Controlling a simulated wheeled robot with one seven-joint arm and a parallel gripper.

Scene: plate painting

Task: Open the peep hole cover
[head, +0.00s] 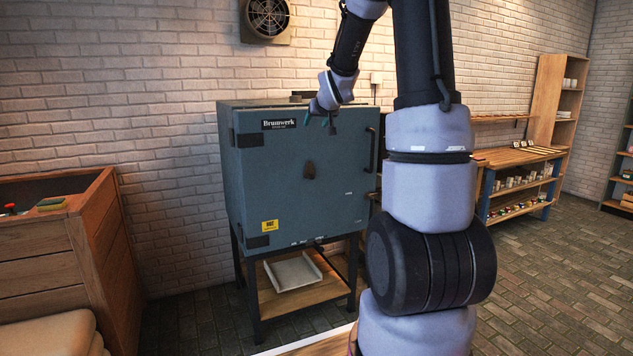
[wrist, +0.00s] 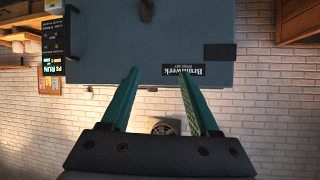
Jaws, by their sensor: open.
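The kiln (head: 338,205) is a blue-grey box on dark legs against the white brick wall in the head view. The peep hole cover (head: 310,170) is a small dark brown piece on the middle of its front door. My gripper (head: 319,118) is in front of the upper part of the door, above the cover. In the wrist view the picture is upside down; my gripper (wrist: 160,75) shows two teal fingers spread apart with nothing between them. The kiln front (wrist: 150,40) lies beyond the fingertips, and the cover (wrist: 147,10) is at the top edge, apart from them.
A dark door handle (head: 372,150) is on the kiln's right side. A wooden crate (head: 95,235) stands at the left. A workbench (head: 515,160) with shelves is at the right. A white tray (head: 293,272) lies on the shelf under the kiln.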

